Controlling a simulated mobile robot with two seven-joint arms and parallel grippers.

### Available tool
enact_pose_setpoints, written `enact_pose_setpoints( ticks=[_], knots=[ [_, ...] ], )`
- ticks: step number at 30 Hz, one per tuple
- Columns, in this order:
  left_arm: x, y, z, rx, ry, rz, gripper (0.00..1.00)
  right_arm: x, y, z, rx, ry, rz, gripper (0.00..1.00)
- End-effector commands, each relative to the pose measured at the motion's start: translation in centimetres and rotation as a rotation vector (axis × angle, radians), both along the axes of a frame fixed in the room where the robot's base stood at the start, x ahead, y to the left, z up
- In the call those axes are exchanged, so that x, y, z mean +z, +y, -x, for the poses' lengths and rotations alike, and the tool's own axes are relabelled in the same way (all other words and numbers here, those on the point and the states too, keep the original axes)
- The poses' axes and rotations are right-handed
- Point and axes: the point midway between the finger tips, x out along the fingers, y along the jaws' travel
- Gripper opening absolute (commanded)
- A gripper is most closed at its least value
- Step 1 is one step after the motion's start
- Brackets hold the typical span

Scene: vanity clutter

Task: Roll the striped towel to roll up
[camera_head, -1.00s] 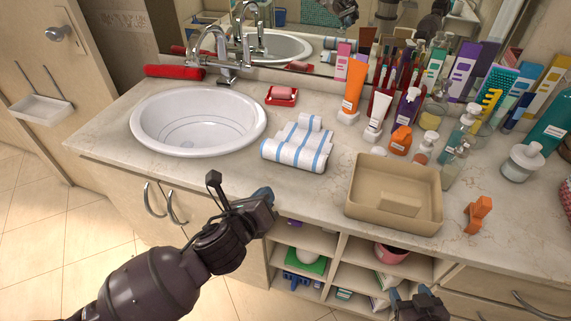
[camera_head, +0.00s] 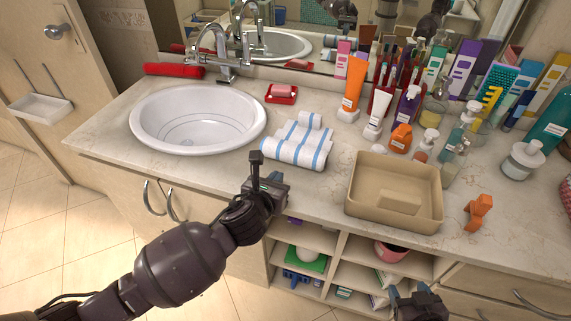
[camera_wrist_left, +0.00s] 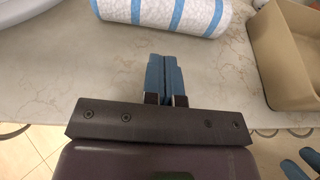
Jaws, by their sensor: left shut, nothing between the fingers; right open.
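The striped towel (camera_head: 298,144), white with blue stripes, lies on the counter right of the sink. Its near end is a thick roll, and a flatter part stretches back towards the mirror. In the left wrist view the roll (camera_wrist_left: 200,16) shows at the top edge. My left gripper (camera_head: 274,182) is at the counter's front edge, just short of the towel and apart from it. Its blue fingers (camera_wrist_left: 165,78) are shut together with nothing between them. My right gripper (camera_head: 420,294) is low at the bottom edge, in front of the shelves, open and away from the towel.
A beige bin (camera_head: 395,222) stands right of the towel. The sink (camera_head: 190,145) is to its left, and a red soap dish (camera_head: 282,99) is behind it. Bottles and tubes crowd the back right, including an orange tube (camera_head: 353,85). The counter in front of the towel is clear.

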Motion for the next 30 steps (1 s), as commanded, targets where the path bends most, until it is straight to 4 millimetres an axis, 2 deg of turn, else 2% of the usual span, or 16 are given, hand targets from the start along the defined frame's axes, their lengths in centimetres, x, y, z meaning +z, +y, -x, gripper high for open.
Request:
enact_pose_setpoints(
  ticks=[6,12,30],
  knots=[
    [-0.7,-1.3,-3.3,0.001,-0.001,0.001,0.00,0.0,0.0,-0.1,0.001,-0.005,0.001,0.61],
    [-0.7,-2.0,-5.3,0.001,-0.001,0.000,0.00,0.1,0.0,-0.2,0.001,-0.006,0.001,0.61],
    [-0.8,-2.4,-6.4,0.000,0.000,0.000,0.00,-0.3,0.0,0.0,-0.001,0.001,0.001,0.61]
  ],
)
